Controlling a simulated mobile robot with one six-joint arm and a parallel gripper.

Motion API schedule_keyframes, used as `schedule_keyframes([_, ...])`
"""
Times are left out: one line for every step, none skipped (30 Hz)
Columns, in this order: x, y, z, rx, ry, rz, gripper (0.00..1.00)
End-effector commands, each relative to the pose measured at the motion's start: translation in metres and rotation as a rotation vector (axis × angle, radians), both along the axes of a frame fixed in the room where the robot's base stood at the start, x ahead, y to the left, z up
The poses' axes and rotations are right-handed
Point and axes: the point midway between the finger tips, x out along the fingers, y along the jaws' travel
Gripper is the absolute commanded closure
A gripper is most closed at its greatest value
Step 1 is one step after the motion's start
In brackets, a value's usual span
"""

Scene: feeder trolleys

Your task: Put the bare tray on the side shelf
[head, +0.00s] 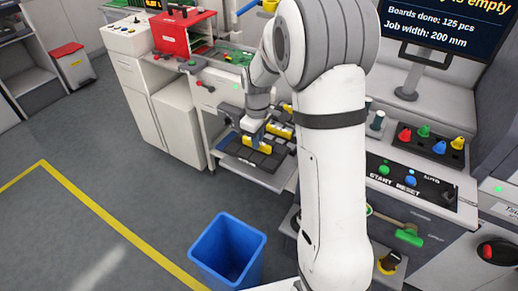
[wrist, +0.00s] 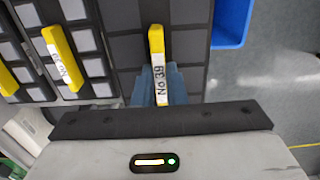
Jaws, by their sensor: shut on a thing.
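The bare tray (wrist: 128,52) is dark with empty square pockets and a yellow handle labelled "No 39" (wrist: 156,50). In the head view the bare tray (head: 240,154) is at the front of a low white shelf (head: 277,182). My gripper (wrist: 158,88) has its blue fingers closed around this handle; in the head view my gripper (head: 255,138) points down at the tray. I cannot tell whether the tray rests on the shelf or is slightly raised. My arm hides part of the shelf's right side.
Other trays with grey squares and yellow handles (wrist: 64,60) lie close beside the bare tray. A blue bin (head: 228,252) stands on the floor in front. A control panel (head: 410,180) is at the right. Open floor lies to the left.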

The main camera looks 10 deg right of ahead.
Motion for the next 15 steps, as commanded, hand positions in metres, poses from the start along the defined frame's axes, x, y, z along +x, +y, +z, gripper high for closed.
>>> schedule_keyframes([0.000,-0.002,-0.005,0.000,0.003,-0.005,1.00])
schedule_keyframes([0.000,-0.003,-0.008,0.000,0.001,-0.006,1.00])
schedule_keyframes([0.001,-0.004,-0.010,0.000,0.000,-0.009,1.00])
schedule_keyframes([0.001,-0.005,-0.012,0.000,0.000,-0.010,1.00])
schedule_keyframes([0.000,-0.005,-0.014,0.000,0.000,-0.011,1.00])
schedule_keyframes([0.000,-0.006,-0.018,0.000,0.001,-0.013,1.00])
schedule_keyframes([0.000,-0.007,-0.021,0.000,0.001,-0.014,1.00])
schedule_keyframes([0.000,-0.007,-0.026,-0.001,0.002,-0.015,1.00])
schedule_keyframes([0.000,-0.007,-0.032,0.000,0.004,-0.016,1.00])
schedule_keyframes([0.000,-0.008,-0.036,0.000,0.003,-0.016,1.00])
schedule_keyframes([0.000,-0.008,-0.041,0.000,0.003,-0.017,1.00])
schedule_keyframes([0.000,-0.008,-0.045,0.000,0.003,-0.017,1.00])
schedule_keyframes([0.000,-0.008,-0.047,0.000,0.000,-0.018,1.00])
schedule_keyframes([0.000,-0.008,-0.048,0.000,0.000,-0.018,1.00])
schedule_keyframes([0.001,-0.008,-0.048,0.000,-0.001,-0.018,1.00])
